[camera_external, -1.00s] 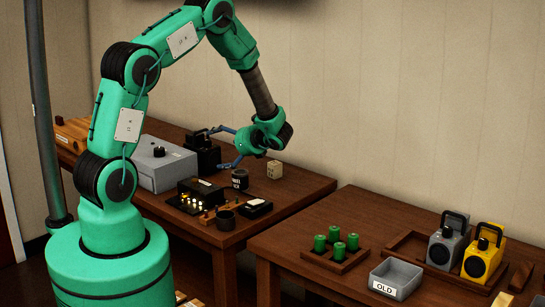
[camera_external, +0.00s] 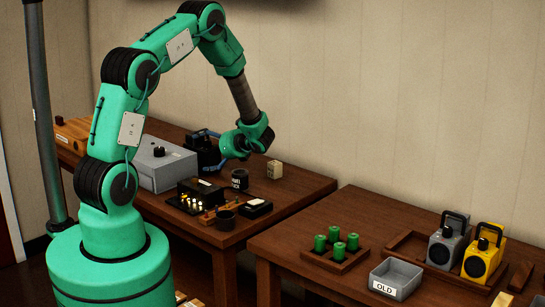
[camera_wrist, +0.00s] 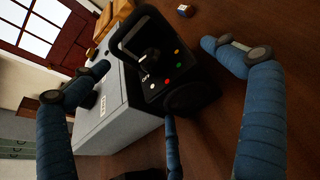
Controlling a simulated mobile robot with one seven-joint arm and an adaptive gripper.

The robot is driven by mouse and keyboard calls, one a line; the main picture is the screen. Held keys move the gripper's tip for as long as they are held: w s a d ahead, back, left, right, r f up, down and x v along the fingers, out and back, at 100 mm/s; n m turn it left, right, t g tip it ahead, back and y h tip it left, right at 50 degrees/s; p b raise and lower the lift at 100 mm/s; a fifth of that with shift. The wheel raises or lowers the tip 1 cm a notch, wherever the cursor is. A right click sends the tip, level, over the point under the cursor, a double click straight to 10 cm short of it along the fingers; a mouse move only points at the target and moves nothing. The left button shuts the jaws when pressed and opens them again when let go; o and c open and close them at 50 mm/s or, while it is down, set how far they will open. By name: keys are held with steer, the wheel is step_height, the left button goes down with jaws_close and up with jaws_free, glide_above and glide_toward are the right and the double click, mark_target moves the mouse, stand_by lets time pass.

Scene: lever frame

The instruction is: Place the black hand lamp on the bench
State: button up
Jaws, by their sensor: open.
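The black hand lamp (camera_external: 207,158) stands near the back of the left wooden table, partly hidden by my gripper in the outside view. In the wrist view the lamp (camera_wrist: 172,88) shows its top handle and coloured buttons. My gripper (camera_external: 204,148) is at the lamp with its blue fingers spread. In the wrist view the open gripper (camera_wrist: 163,62) has fingers on either side of the lamp, with visible gaps. A third finger points at the lamp from below. The right wooden table (camera_external: 285,238) could be the bench; I cannot tell for certain.
A grey box (camera_external: 165,172) stands left of the lamp. A black cup (camera_external: 239,179) and a pale cube (camera_external: 274,169) are to its right. The right table holds green cylinders (camera_external: 336,240), an OLD bin (camera_external: 396,277), and grey (camera_external: 443,250) and yellow (camera_external: 482,262) lamps.

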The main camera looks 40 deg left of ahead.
steer(key=shift+a, duration=0.15)
steer(key=b+x, duration=0.1)
steer(key=x, duration=0.2)
steer(key=shift+s+a+f, duration=0.1)
steer(key=shift+s+f, duration=0.1)
steer(key=shift+f, duration=0.05)
steer(key=shift+x, duration=0.85)
steer(key=shift+r, duration=0.1)
steer(key=c, duration=1.6)
steer(key=shift+c, duration=0.2)
steer(key=shift+r, duration=0.1)
step_height(320, 180, up, 18)
steer(key=p, duration=0.3)
